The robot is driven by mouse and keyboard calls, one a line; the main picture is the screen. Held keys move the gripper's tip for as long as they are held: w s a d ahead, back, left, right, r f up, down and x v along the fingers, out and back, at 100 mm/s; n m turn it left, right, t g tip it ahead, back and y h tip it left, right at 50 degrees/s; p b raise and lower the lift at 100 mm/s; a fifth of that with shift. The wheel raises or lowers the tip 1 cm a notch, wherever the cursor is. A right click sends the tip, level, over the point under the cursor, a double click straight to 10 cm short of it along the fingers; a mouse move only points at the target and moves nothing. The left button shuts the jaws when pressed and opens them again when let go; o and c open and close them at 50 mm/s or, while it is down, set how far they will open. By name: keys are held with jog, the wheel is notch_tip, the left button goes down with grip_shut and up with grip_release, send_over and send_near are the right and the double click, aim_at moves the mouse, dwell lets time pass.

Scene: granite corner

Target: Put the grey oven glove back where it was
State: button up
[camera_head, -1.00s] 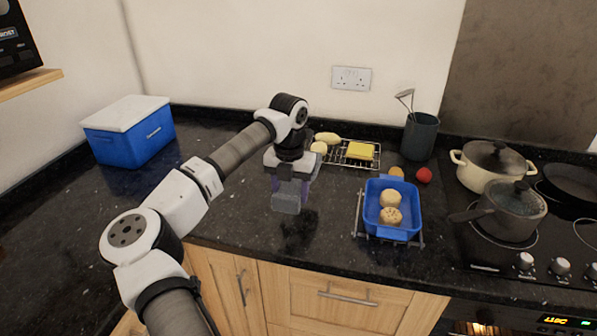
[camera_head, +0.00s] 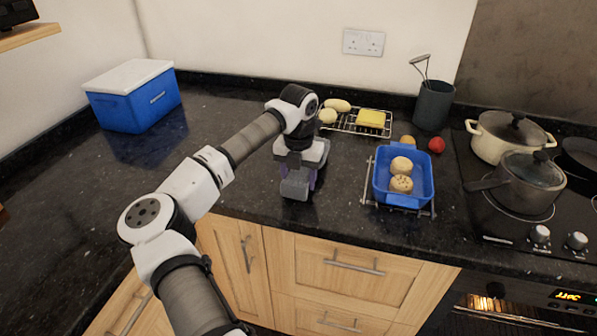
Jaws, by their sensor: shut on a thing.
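My gripper (camera_head: 299,183) points down over the dark counter, left of the blue dish, near the front edge. It is shut. A small grey shape, apparently the grey oven glove (camera_head: 294,190), shows at its lower end, with a bit of purple beside it. My wrist hides most of this, so I cannot tell the glove's full outline or whether it touches the counter. No other grey glove shows.
A blue dish (camera_head: 381,183) with two round baked pieces stands on a rack at right. Behind are a wire rack (camera_head: 345,125) with yellow food, a utensil pot (camera_head: 433,103) and a red ball-like item (camera_head: 436,145). Pans (camera_head: 530,182) stand on the hob. The counter's left is clear before the blue cool box (camera_head: 135,103).

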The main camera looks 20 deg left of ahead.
jog(key=shift+f, duration=0.6)
jog(key=o, duration=1.2)
jog(key=shift+c, duration=0.2)
jog(key=shift+o, duration=0.4)
jog(key=o, duration=0.4)
jog(key=shift+c, duration=0.2)
jog(key=shift+r, duration=0.15)
